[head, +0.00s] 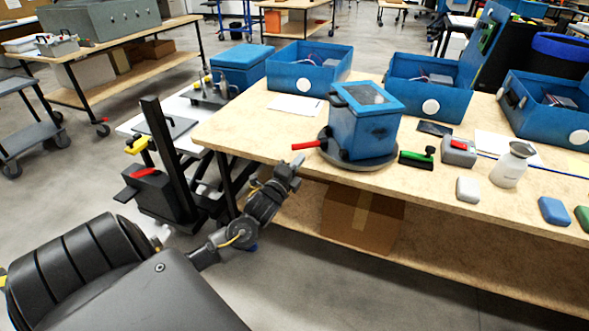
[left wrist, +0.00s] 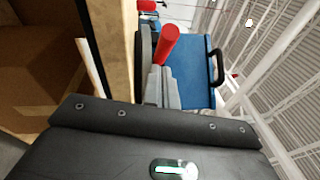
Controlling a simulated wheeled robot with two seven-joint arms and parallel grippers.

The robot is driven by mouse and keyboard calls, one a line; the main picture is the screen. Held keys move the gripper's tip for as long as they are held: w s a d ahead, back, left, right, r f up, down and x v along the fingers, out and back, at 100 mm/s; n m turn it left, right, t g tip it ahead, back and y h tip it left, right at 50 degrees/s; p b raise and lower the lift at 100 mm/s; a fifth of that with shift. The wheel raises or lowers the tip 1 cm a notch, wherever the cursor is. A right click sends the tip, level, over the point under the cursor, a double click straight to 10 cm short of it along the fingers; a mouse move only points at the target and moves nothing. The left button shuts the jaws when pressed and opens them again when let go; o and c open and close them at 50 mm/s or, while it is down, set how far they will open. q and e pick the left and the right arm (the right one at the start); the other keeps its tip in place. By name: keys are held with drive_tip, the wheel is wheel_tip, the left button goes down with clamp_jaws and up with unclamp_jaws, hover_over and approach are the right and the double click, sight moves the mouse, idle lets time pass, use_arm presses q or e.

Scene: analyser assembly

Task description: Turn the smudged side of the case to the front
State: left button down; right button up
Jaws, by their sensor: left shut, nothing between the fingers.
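The blue case (head: 352,135) stands upright on a round grey turntable (head: 384,165) near the front edge of the table. It also shows, sideways, in the left wrist view (left wrist: 192,80). A dark smudge (head: 379,132) appears on its side facing front right. A red handle (head: 305,145) sticks out from the turntable toward the left; it shows large in the left wrist view (left wrist: 169,43). My left gripper (head: 297,170) is shut and empty, just in front of the table edge, below and apart from the red handle. My right gripper is out of view.
A green-handled tool (head: 416,159), a grey box with a red top (head: 459,151) and a white bottle (head: 512,165) stand right of the turntable. Blue open bins (head: 308,80) line the back. The tabletop left of the turntable is clear (head: 245,125).

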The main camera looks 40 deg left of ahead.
sight(291, 156)
use_arm(q)
drive_tip(key=shift+w+a+r, duration=0.15)
drive_tip(key=shift+w+a, duration=0.35)
drive_tip(key=shift+a, duration=0.25)
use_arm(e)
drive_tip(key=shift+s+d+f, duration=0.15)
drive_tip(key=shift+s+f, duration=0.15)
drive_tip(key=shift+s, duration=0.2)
use_arm(q)
drive_tip(key=w+a, duration=0.2)
drive_tip(key=a, duration=0.1)
drive_tip(key=w+a, duration=0.1)
drive_tip(key=a, duration=0.1)
drive_tip(key=shift+w+a, duration=0.1)
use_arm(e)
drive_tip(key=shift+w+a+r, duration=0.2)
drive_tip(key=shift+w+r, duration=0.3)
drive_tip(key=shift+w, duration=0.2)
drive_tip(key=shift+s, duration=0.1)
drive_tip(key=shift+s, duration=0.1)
